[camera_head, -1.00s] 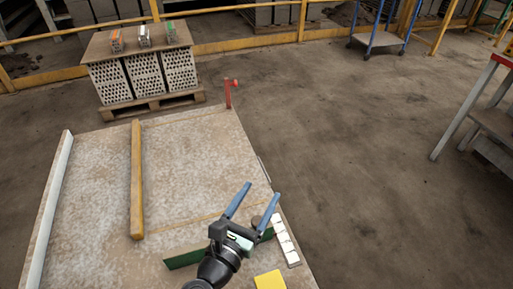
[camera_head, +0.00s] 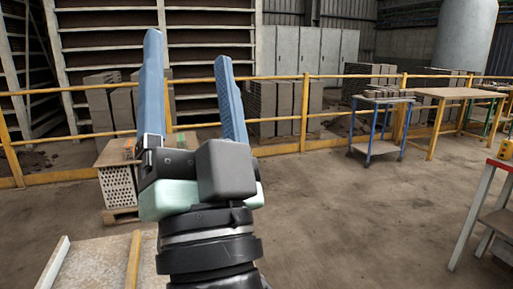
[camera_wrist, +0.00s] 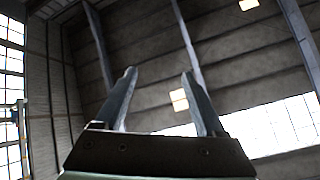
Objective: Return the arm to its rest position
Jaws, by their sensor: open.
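My gripper (camera_head: 190,85) is raised close in front of the head camera, with its two blue fingers pointing up, apart, and nothing between them. In the wrist view my gripper (camera_wrist: 157,85) is also open and empty, against the hall's walls and roof. The gripper hides part of the block stack behind it and most of the bench top is out of view.
The speckled bench top (camera_head: 100,262) shows at the lower left with a yellow bar (camera_head: 133,262). A board-topped stack of hollow bricks (camera_head: 116,187) stands beyond. A yellow railing (camera_head: 303,112) crosses behind. A blue trolley (camera_head: 376,130) stands right; the floor at centre right is clear.

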